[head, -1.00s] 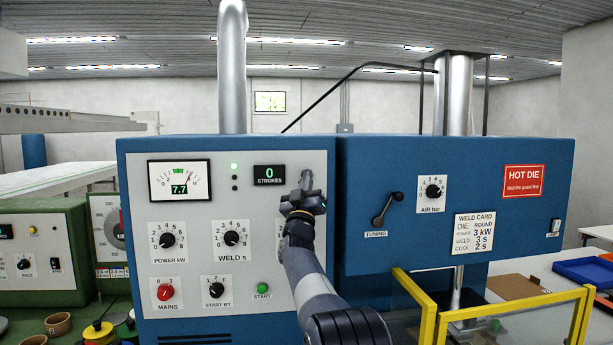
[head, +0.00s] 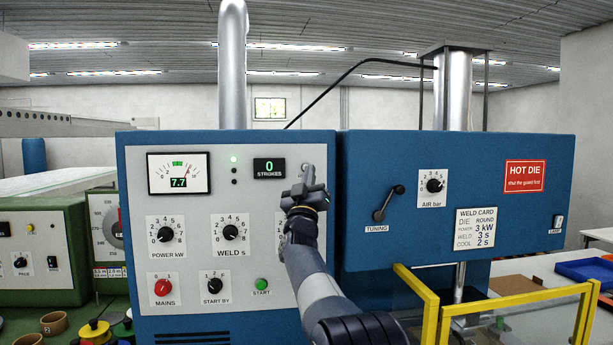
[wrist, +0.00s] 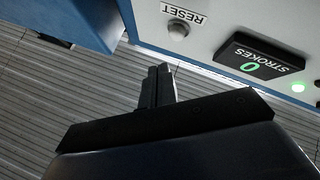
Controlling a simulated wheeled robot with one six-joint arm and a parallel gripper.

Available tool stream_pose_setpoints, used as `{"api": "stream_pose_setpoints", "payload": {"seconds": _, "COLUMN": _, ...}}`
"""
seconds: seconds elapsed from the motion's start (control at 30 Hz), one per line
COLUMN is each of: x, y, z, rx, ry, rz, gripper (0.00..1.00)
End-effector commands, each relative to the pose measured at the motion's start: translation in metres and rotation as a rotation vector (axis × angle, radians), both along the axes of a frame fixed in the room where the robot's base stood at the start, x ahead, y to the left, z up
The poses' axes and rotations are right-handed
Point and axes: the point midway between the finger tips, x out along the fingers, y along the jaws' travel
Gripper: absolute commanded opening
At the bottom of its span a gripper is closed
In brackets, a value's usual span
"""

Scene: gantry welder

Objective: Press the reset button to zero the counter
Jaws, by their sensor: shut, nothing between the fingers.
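The strokes counter (head: 269,168) on the grey panel reads 0; it also shows upside down in the wrist view (wrist: 259,60). The reset button (wrist: 178,29) is a small round grey button beside the RESET label in the wrist view. In the head view the button is mostly hidden behind my gripper's fingers. My gripper (head: 308,168) is shut and empty, pointing up in front of the panel just right of the counter. In the wrist view its closed fingertips (wrist: 158,72) stand apart from the button, with a gap between them.
The panel also carries a power meter (head: 179,173), several knobs, a red mains switch (head: 163,288) and a green start button (head: 261,284). A blue press head (head: 375,260) stands to the right, with a yellow guard frame (head: 430,310) below it.

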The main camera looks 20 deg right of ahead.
Motion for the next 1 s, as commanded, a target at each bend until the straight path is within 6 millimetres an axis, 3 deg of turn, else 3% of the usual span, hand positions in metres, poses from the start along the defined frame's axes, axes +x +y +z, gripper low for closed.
{"api": "stream_pose_setpoints", "payload": {"seconds": 0.33, "x": -0.029, "y": 0.006, "z": -0.002, "rx": 0.000, "ry": -0.001, "rz": 0.001, "gripper": 0.00}}
{"api": "stream_pose_setpoints", "payload": {"seconds": 1.0, "x": -0.029, "y": 0.006, "z": 0.000, "rx": 0.000, "ry": 0.000, "rz": 0.000, "gripper": 0.00}}
